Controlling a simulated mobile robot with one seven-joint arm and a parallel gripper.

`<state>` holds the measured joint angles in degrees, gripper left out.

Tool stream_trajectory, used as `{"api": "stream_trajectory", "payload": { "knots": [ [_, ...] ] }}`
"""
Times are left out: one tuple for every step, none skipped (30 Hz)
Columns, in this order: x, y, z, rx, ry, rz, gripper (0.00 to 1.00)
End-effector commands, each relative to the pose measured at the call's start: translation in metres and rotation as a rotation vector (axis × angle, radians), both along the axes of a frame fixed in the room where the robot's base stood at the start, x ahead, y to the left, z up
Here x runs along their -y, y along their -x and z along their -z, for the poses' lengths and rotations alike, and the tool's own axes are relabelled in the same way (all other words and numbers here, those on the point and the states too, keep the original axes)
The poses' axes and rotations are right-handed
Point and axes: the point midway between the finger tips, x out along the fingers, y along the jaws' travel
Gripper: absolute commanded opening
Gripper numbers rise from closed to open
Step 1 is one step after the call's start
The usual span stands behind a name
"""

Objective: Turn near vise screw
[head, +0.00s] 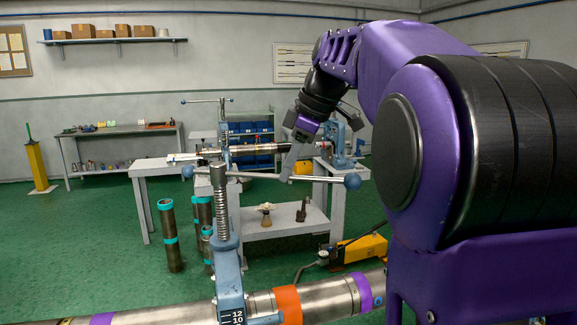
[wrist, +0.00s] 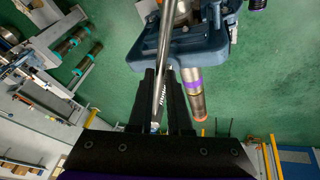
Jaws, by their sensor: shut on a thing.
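The near vise (head: 229,270) is blue and stands in the foreground of the head view, around a steel pipe (head: 325,299). Its threaded screw (head: 220,205) rises upright. A steel handle bar (head: 250,176) crosses the screw's top, with blue ball ends at left and right. My gripper (head: 289,170) reaches down from the right and is shut on the bar's right part, between screw and right ball. In the wrist view the bar (wrist: 163,50) runs between my two black fingers (wrist: 160,100). The vise body (wrist: 185,48) is beyond them. The fingertips are small in the head view.
The pipe has orange and purple bands. A far vise (head: 223,135) holds another pipe (head: 255,149) behind, on grey tables. Loose pipes (head: 171,236) stand on the green floor left of the near screw. A yellow pump (head: 363,249) sits at right.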

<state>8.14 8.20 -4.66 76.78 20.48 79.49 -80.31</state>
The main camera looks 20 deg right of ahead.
Motion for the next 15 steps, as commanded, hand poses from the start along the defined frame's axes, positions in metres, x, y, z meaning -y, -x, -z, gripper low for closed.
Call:
{"api": "stream_trajectory", "payload": {
  "knots": [
    [0.0009, 0.0005, 0.0058, -0.013, 0.002, 0.000, 0.00],
    [0.0008, 0.0006, 0.0059, -0.014, 0.001, 0.001, 0.18],
    [0.0008, 0.0006, 0.0059, -0.013, 0.002, 0.000, 0.26],
    [0.0009, 0.0004, 0.0056, -0.013, 0.001, 0.000, 0.31],
    [0.0007, 0.0004, 0.0052, -0.012, 0.001, 0.000, 0.36],
    [0.0007, 0.0003, 0.0046, -0.011, 0.000, 0.000, 0.44],
    [0.0006, 0.0004, 0.0042, -0.010, 0.001, 0.001, 0.47],
    [0.0005, 0.0003, 0.0038, -0.008, 0.001, 0.000, 0.47],
    [0.0004, 0.0003, 0.0033, -0.007, 0.001, 0.000, 0.47],
    [0.0004, 0.0003, 0.0030, -0.007, 0.000, 0.000, 0.47],
    [0.0003, 0.0002, 0.0027, -0.006, 0.000, 0.001, 0.47],
    [0.0003, 0.0003, 0.0025, -0.006, 0.000, 0.001, 0.47],
    [0.0002, 0.0003, 0.0023, -0.005, 0.001, 0.000, 0.47],
    [0.0003, 0.0002, 0.0021, -0.005, 0.000, 0.000, 0.47],
    [0.0003, 0.0003, 0.0014, -0.004, 0.000, 0.000, 0.47]
  ]
}}
